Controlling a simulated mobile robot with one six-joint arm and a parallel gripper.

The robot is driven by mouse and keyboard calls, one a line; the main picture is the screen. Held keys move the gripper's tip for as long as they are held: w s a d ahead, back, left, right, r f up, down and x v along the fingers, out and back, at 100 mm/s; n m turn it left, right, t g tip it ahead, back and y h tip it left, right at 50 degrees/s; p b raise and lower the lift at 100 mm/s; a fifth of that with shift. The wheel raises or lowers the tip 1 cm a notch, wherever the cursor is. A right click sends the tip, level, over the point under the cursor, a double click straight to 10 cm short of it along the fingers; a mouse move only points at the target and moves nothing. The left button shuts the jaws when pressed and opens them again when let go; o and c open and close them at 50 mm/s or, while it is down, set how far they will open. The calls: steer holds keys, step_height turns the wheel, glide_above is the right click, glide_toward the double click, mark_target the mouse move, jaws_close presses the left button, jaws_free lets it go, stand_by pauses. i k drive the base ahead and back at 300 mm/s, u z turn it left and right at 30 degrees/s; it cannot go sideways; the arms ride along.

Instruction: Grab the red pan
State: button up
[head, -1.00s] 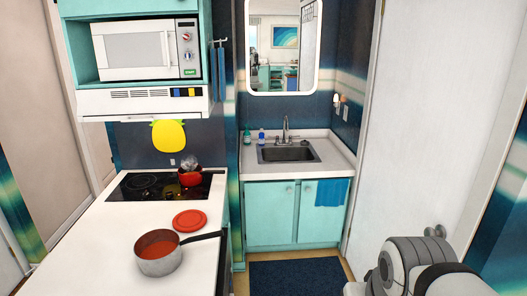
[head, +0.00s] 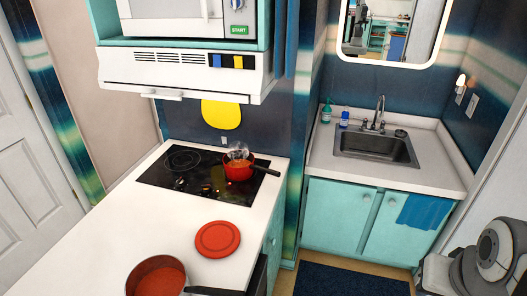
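A small red pan (head: 234,172) stands on the black cooktop (head: 165,184) near its right side. Its dark handle points right, and something clear, like a glass lid, sits over its top. A larger pan (head: 156,277) with a red-orange inside stands on the white counter at the bottom edge and is partly cut off. Its dark handle points right. My gripper is not in view; only a part of my arm shows at the lower right, well apart from both pans.
A flat red round lid-like disc (head: 218,239) lies on the white counter (head: 105,232) between the cooktop and the larger pan. A range hood (head: 185,72) hangs above the cooktop. A sink (head: 377,147) with teal cabinets (head: 337,213) is at the right. A dark mat (head: 350,281) covers the floor in front.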

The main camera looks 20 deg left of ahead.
mark_target(239, 166)
steer(key=i, duration=2.15)
steer(key=u, duration=0.3)
steer(key=k, duration=0.1)
steer(key=u, duration=3.4)
